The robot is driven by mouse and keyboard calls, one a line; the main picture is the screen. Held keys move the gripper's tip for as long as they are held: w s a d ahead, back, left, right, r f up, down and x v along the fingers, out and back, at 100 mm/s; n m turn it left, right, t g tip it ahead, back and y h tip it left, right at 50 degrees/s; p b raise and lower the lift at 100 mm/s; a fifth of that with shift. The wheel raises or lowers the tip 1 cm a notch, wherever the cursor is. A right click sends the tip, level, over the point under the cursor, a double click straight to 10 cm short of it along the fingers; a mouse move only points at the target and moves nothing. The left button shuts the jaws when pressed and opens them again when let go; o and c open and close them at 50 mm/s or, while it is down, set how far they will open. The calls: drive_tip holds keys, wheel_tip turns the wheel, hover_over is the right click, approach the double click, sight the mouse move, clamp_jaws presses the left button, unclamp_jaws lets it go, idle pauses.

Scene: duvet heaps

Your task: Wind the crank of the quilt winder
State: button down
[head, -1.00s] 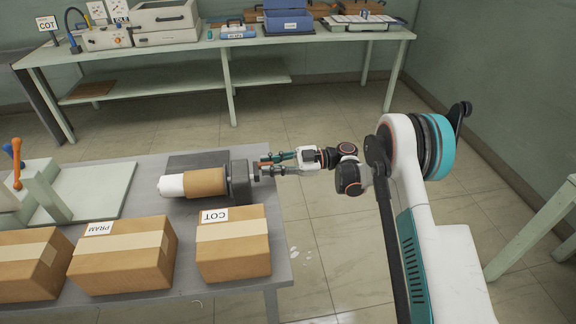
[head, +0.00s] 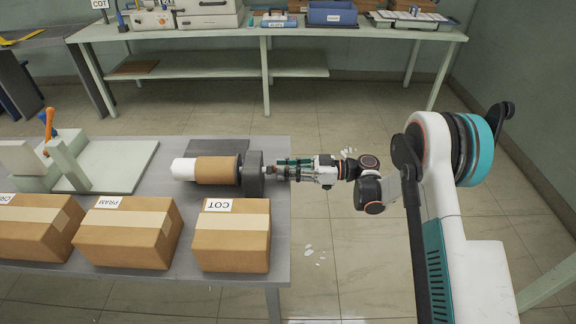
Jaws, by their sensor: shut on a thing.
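The quilt winder stands on the grey table, with a dark grey block (head: 252,174) at its right end. A brown sleeve or roll (head: 216,169) with a white end (head: 184,169) extends left from the block. My gripper (head: 283,170) is at the crank (head: 270,171) on the block's right side, near the table's right edge. It is shut on the crank's handle, which its fingers mostly hide. The arm reaches in from the right.
Cardboard boxes stand along the table's front, labelled COT (head: 232,236) and PRAM (head: 130,232), with another at left. A pale green stand (head: 110,167) with an orange lever (head: 49,124) is at left. A loaded bench (head: 350,38) lines the back wall.

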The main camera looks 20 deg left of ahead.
drive_tip(key=shift+s+d+f+m, duration=0.15)
drive_tip(key=shift+s+f+m, duration=0.2)
drive_tip(key=shift+m, duration=0.45)
drive_tip(key=c, duration=1.4)
unclamp_jaws()
drive_tip(key=shift+c, duration=0.2)
drive_tip(key=shift+d, duration=0.1)
drive_tip(key=v, duration=1.2)
